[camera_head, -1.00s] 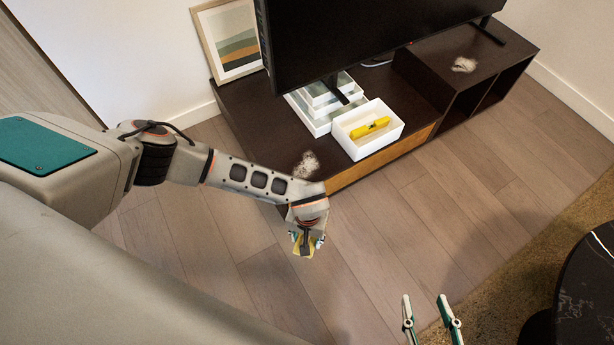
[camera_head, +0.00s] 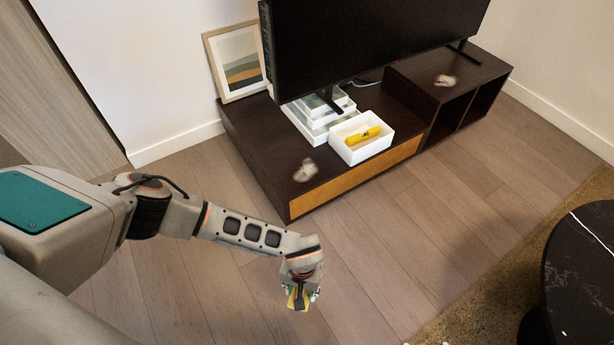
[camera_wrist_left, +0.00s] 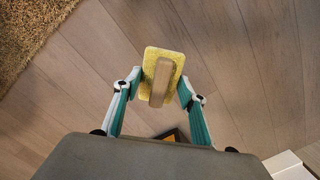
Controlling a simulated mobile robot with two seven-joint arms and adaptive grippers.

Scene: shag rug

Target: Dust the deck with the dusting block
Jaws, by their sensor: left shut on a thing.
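The dusting block (camera_wrist_left: 160,78), a yellow pad with a wooden handle, shows in the left wrist view between the fingers of my left gripper (camera_wrist_left: 158,88). My left gripper (camera_head: 299,294) is shut on it, in front of the cabinet and above the wooden floor. The yellow of the block (camera_head: 298,302) shows below the fingers in the head view. The deck is the dark top of a low TV cabinet (camera_head: 262,157). A pale dust patch (camera_head: 305,170) lies on its near left part, and another dust patch (camera_head: 445,80) lies on the right section. My right gripper is out of view.
A white box (camera_head: 362,150) with a yellow object (camera_head: 363,136) inside stands on the cabinet. Stacked white boxes (camera_head: 310,125), a television (camera_head: 375,40) and a framed picture (camera_head: 237,62) stand behind. A black round table (camera_head: 585,265) is at right; open floor lies between.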

